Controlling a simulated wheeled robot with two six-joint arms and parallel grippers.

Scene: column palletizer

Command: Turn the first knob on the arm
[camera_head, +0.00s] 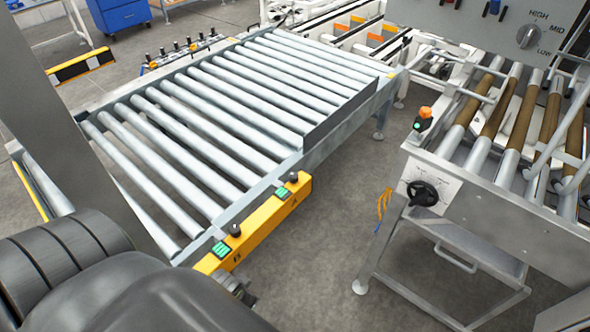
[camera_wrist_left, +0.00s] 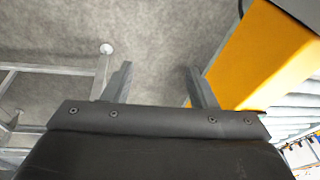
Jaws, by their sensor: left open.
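A yellow control bar (camera_head: 262,222) runs along the near end of the roller conveyor. It carries a near black knob (camera_head: 235,230) beside a green button, and a farther black knob (camera_head: 293,177) beside another green button. A grey panel at the top right has a dial (camera_head: 530,36) marked HIGH, MID and LOW. In the left wrist view my left gripper (camera_wrist_left: 160,76) is open and empty, its fingers over bare floor. A yellow surface (camera_wrist_left: 258,55) is right of the fingers, apart from them. In the head view my arm mostly hides this gripper. My right gripper is not seen.
The roller conveyor (camera_head: 195,115) fills the middle. A steel frame with brown and grey rollers and a black handwheel (camera_head: 423,193) stands at the right. Bare floor (camera_head: 325,265) lies between them. A blue cabinet (camera_head: 120,14) is far back.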

